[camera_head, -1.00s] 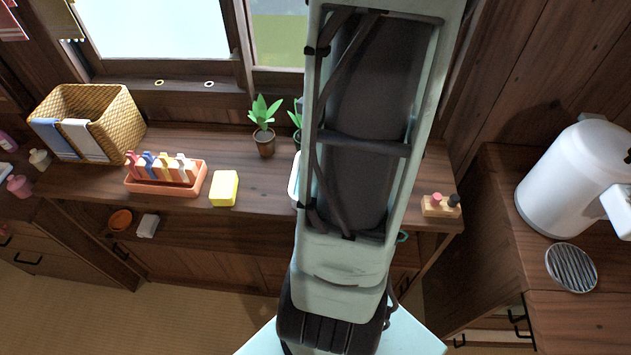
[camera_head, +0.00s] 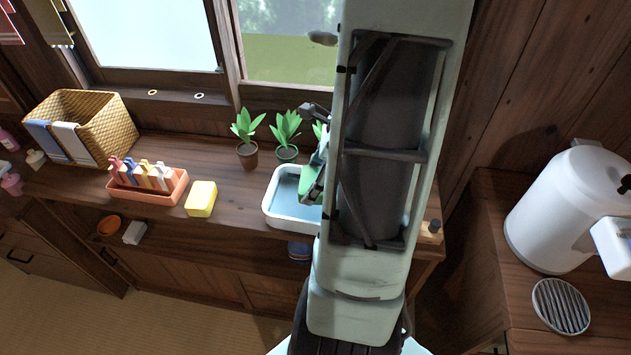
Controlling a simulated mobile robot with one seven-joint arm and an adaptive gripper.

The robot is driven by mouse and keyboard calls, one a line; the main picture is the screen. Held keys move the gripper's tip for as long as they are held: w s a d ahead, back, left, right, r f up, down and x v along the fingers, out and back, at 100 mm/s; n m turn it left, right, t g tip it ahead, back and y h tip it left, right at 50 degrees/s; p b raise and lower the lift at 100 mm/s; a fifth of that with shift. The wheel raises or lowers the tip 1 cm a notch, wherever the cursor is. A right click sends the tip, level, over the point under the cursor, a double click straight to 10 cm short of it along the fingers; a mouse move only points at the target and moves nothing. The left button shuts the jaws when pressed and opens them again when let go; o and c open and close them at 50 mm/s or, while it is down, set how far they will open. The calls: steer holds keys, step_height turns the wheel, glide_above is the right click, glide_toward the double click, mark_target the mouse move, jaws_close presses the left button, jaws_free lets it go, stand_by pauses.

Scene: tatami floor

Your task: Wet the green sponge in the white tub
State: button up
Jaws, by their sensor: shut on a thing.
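The white tub (camera_head: 271,214) stands on the wooden counter and has bluish water (camera_head: 288,187) in it. My arm hides its right part. My gripper (camera_head: 313,178) shows partly at the left edge of my arm, over the right side of the tub. It is shut on the green sponge (camera_head: 307,186), which shows as a green patch between the dark fingers. I cannot tell whether the sponge touches the water.
A wicker basket (camera_head: 104,127) is at far left, a white kettle-like vessel (camera_head: 562,212) at right.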

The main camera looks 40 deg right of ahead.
mark_target(307, 207)
steer(key=shift+f+b, duration=2.75)
steer(key=shift+f, duration=0.25)
steer(key=shift+f, duration=0.55)
step_height(307, 207, up, 7)
steer(key=p, duration=0.6)
steer(key=shift+r, duration=0.1)
stand_by(0.6)
steer(key=w+a+r+n+g+h+p, duration=0.1)
steer(key=w+a+r+n+g+p, duration=0.1)
steer(key=a+n, duration=0.5)
steer(key=w+a+r+n+g+h+p, duration=0.1)
steer(key=w+a+r+n+g+p, duration=0.2)
steer(key=a+n, duration=0.4)
steer(key=w+a+r+n+g+h+p, duration=0.1)
steer(key=w+a+r+n+g+p, duration=0.2)
steer(key=n, duration=1)
steer(key=w+a+p, duration=0.1)
steer(key=w+a, duration=0.2)
steer(key=a, duration=0.1)
steer(key=shift+w+r+p, duration=0.15)
steer(key=shift+r+p, duration=0.2)
steer(key=shift+r, duration=0.05)
